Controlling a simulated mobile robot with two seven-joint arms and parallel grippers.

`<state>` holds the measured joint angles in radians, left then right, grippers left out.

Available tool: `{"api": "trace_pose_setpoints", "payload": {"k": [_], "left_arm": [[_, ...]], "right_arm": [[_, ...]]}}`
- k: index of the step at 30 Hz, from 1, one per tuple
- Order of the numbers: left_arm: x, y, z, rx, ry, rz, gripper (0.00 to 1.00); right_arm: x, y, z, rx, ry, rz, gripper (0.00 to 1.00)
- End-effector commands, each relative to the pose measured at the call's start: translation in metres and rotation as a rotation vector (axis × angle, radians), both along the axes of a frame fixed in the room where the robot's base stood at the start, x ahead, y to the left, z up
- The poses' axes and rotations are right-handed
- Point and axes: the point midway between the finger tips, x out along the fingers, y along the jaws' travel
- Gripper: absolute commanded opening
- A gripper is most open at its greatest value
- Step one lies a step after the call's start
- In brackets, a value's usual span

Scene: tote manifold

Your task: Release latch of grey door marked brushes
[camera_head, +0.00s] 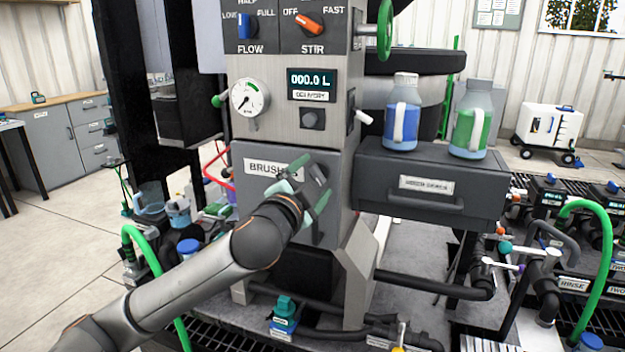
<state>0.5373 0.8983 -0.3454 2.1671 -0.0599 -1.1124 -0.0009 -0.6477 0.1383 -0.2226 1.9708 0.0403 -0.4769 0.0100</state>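The grey door (262,212) marked BRUSHES is on the front of the column, below the gauge, and looks closed. Its white label (262,168) is partly covered by my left gripper. A dark latch (319,170) shows at the door's right side, just beyond the fingers. My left gripper (312,182) has its green-tipped fingers spread apart, one above and one below, in front of the latch. I cannot tell whether they touch it. My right gripper is not in view.
A dark drawer (430,187) juts out right of the door, with a blue bottle (402,115) and a green bottle (472,122) on top. Hoses and pipes crowd the lower right.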

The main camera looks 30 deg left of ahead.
Motion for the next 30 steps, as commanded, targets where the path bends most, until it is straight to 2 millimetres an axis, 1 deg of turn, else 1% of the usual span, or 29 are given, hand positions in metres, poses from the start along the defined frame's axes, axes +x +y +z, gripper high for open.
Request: {"api": "trace_pose_setpoints", "payload": {"k": [1, 2, 22, 23, 30], "left_arm": [[-0.0001, -0.0001, -0.0002, 0.0, 0.0, 0.0, 0.81], [-0.0002, -0.0001, -0.0002, 0.0, 0.0, 0.0, 0.77], [-0.0003, 0.0001, -0.0005, 0.0, 0.001, 0.0, 0.02], [-0.0003, 0.0001, -0.0005, 0.0, 0.001, 0.0, 0.0], [-0.0003, 0.0002, 0.0003, 0.025, 0.009, 0.001, 0.0]], "right_arm": [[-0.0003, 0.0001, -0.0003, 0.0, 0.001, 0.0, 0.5], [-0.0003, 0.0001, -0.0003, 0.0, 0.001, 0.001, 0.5], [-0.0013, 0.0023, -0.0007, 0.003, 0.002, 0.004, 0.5], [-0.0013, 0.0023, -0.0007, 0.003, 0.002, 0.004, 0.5], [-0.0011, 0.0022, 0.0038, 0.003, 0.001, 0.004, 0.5]]}}
